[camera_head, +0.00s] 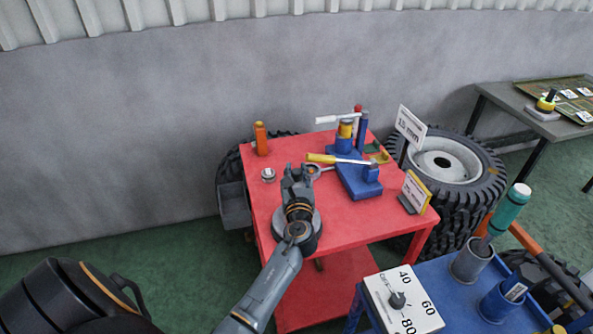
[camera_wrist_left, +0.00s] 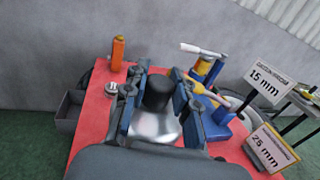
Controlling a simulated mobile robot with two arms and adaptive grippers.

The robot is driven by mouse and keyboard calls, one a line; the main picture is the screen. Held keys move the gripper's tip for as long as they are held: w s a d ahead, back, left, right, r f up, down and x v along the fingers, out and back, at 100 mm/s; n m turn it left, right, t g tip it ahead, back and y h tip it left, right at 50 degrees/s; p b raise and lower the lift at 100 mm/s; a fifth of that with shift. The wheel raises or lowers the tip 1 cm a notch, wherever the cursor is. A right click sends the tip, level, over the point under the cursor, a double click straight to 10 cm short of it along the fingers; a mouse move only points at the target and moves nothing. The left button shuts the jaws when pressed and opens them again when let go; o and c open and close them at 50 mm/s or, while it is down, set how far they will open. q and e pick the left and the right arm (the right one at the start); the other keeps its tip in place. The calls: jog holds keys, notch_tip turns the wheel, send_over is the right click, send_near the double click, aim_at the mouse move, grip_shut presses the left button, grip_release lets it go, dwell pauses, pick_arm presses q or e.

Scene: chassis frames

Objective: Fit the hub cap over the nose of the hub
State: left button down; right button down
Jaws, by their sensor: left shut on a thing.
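My left gripper (camera_head: 298,172) reaches over the red cart. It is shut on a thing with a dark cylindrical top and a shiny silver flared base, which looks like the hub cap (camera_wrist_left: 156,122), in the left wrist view. The fingers stand on both sides of it. In the head view the gripper mostly hides this piece. I cannot pick out the hub and its nose for certain. A small silver round part (camera_head: 268,174) stands on the cart left of the gripper and also shows in the left wrist view (camera_wrist_left: 111,89). My right gripper is not in view.
A 15 mm sign (camera_head: 410,127) rises at right. A blue cart (camera_head: 455,296) is at front right.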

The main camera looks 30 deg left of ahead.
aim_at(297, 185)
pick_arm(q)
notch_tip(297, 185, down, 5)
jog(key=b, duration=0.3)
jog(key=shift+b, duration=0.4)
jog(key=shift+f, duration=0.2)
dwell(0.4)
jog(key=shift+r, duration=0.1)
dwell(0.8)
jog(key=shift+f, duration=0.2)
jog(key=shift+f+b, duration=1.5)
jog(key=shift+f, duration=0.35)
jog(key=c, duration=1)
grip_release()
jog(key=v, duration=1.2)
